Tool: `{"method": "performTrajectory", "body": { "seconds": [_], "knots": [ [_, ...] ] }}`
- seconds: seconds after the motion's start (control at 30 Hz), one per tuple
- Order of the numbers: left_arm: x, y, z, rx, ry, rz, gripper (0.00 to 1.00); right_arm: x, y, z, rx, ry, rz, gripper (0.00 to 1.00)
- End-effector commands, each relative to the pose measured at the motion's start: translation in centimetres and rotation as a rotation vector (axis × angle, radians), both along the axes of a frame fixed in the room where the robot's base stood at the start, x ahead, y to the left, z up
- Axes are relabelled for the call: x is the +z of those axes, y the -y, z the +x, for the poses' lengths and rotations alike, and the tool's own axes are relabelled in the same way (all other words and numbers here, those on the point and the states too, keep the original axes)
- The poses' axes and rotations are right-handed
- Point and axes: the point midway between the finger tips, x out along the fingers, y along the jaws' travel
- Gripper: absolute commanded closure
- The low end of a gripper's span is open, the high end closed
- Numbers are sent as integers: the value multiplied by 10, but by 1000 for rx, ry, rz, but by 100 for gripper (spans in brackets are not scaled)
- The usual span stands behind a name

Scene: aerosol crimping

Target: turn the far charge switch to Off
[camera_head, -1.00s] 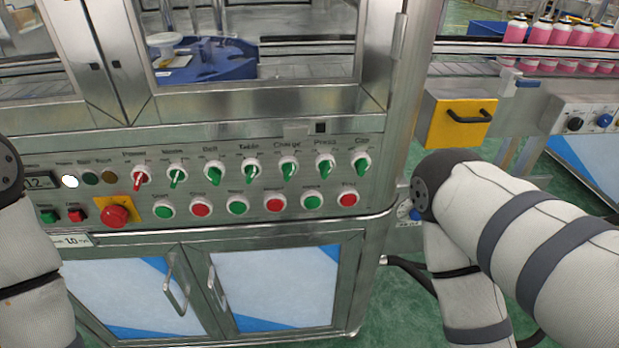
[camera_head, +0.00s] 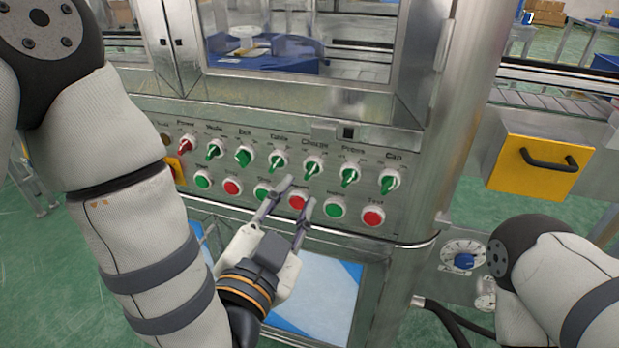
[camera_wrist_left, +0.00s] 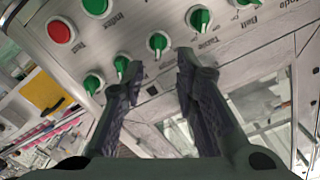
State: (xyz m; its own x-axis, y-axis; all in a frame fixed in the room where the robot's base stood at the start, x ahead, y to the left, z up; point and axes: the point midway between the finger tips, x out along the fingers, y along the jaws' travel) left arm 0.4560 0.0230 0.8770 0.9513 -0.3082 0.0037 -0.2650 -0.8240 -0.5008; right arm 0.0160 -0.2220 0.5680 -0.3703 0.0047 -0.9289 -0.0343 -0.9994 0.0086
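The Charge switch (camera_head: 307,165) is a green-handled knob on a white collar in the upper row of the steel panel, between the Table switch (camera_head: 277,162) and the Press switch (camera_head: 349,176). Its handle is tilted. My left gripper (camera_head: 297,194) is open and empty, just below the Charge switch, with its fingers pointing up at the panel. In the left wrist view the Charge switch (camera_wrist_left: 157,43) shows between and beyond the two fingertips, apart from them. My right gripper is out of view; only part of my right arm shows at the right.
Green and red push buttons line the row below, including a red one (camera_head: 298,200) close behind my left fingers and a red Test button (camera_head: 373,218). A window is above.

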Motion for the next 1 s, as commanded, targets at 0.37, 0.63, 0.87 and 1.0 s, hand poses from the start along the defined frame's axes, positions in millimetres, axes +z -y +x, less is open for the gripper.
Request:
{"method": "performTrajectory", "body": {
  "seconds": [0.37,0.63,0.87,1.0],
  "knots": [
    [-1,20,62,0,-1,0,72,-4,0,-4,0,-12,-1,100],
    [-1,21,64,-2,-3,1,72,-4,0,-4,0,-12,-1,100],
    [-1,21,64,-2,-3,1,100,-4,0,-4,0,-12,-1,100],
    [-1,21,64,-1,-3,-1,100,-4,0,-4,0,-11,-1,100]
  ]
}}
